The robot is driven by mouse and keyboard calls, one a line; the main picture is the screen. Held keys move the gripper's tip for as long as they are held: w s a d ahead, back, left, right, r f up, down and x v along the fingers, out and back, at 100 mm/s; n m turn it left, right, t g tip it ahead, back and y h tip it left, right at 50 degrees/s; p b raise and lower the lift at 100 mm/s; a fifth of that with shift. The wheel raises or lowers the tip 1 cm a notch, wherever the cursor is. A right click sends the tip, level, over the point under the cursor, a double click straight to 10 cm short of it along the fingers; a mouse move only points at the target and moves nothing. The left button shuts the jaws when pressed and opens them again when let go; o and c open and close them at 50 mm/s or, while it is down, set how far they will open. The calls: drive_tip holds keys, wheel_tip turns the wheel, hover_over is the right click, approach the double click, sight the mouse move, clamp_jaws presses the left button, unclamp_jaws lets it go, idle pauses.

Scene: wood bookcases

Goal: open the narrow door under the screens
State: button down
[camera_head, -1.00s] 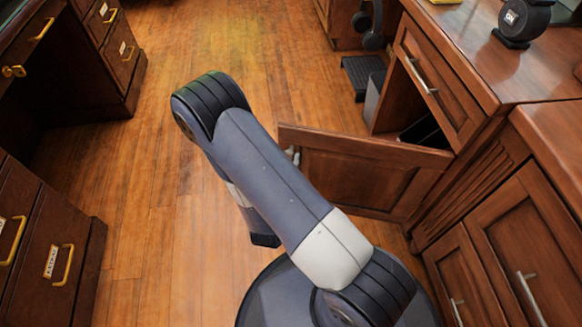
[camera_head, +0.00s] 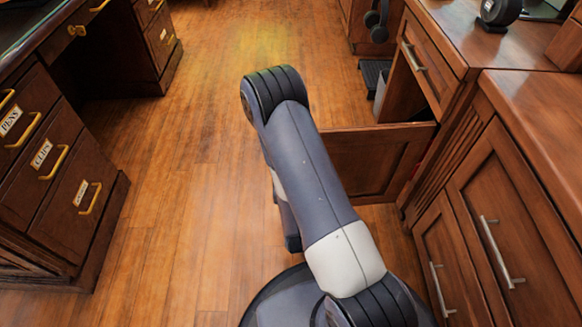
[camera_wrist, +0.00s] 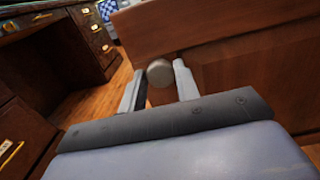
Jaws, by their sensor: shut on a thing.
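The narrow wooden door (camera_head: 375,165) stands swung well out from the right-hand cabinet, with the dark opening (camera_head: 405,100) showing behind it. My arm covers its free edge in the head view. In the wrist view the door's wooden face (camera_wrist: 225,45) fills the upper right. My gripper (camera_wrist: 157,82) is shut on the door's metal handle (camera_wrist: 160,71), whose rounded end shows between the two fingers. The gripper is hidden behind my arm in the head view.
A drawer (camera_head: 420,65) sits above the opening. Closed cabinet doors (camera_head: 480,225) with bar handles stand at the right. A desk with brass-handled drawers (camera_head: 60,180) stands at the left. Bare wooden floor (camera_head: 190,160) lies between. Headphones (camera_head: 376,20) hang at the back.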

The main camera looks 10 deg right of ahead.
drive_tip(key=shift+s, duration=0.1)
idle(0.3)
drive_tip(key=c, duration=1.1)
unclamp_jaws()
drive_tip(key=shift+o, duration=0.2)
drive_tip(key=s+a+b, duration=0.1)
drive_tip(key=s+b, duration=0.3)
drive_tip(key=s, duration=0.3)
drive_tip(key=shift+s, duration=0.25)
drive_tip(key=shift+w, duration=0.1)
